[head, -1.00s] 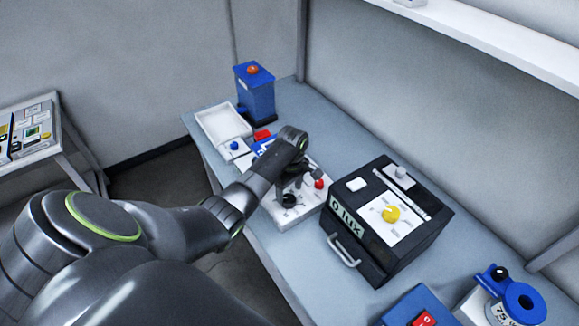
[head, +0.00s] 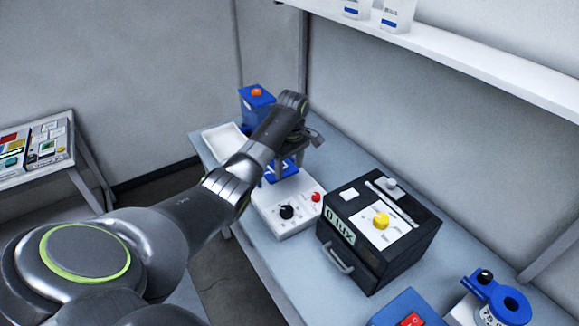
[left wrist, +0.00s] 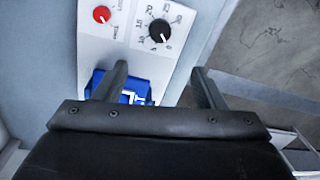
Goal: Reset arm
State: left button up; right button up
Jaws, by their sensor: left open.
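My left arm reaches in from the left in the head view. Its gripper (head: 287,165) points down above the back part of a white control box (head: 270,222), with a black dial (head: 286,212) and a red button (head: 316,197). In the left wrist view the two fingers of my left gripper (left wrist: 162,72) are apart, with nothing held between them. A blue part (left wrist: 130,90) of or beside the white box shows below the fingers; it also shows in the head view (head: 283,173), partly hidden by the gripper. My right gripper is out of view.
A black box with "0 lux" and a yellow knob (head: 381,221) stands right of the white box. A white tray (head: 219,140) and a blue box with an orange button (head: 257,92) stand at the back. Blue devices (head: 497,296) are front right. A shelf (head: 470,62) runs above.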

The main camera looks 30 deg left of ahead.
pick_arm(q)
jog(key=s+d+f+m+t, duration=0.15)
jog(key=s+f+m, duration=0.25)
jog(key=s+f, duration=0.4)
jog(key=s+d+f+m+t, duration=0.15)
jog(key=s+f+m, duration=0.35)
jog(key=s, duration=0.5)
jog(key=s+d+r+m+t+y, duration=0.1)
jog(key=s+d+r+m, duration=0.15)
jog(key=s, duration=0.85)
jog(key=s+d+r+m+t+y, duration=0.1)
jog(key=s+r+m, duration=0.2)
jog(key=s, duration=0.8)
notch_tip(320, 180, down, 34)
jog(key=a+g+b, duration=0.1)
jog(key=g+b, duration=0.1)
jog(key=b, duration=0.6)
jog(key=s+f+b, duration=0.3)
jog(key=s+f, duration=0.4)
jog(key=f, duration=0.3)
jog(key=s+d+f+g+h+b, duration=0.1)
jog(key=s+f+b, duration=0.2)
jog(key=s+f, duration=0.4)
notch_tip(320, 180, down, 4)
jog(key=shift+s+r, duration=0.1)
jog(key=shift+s, duration=0.25)
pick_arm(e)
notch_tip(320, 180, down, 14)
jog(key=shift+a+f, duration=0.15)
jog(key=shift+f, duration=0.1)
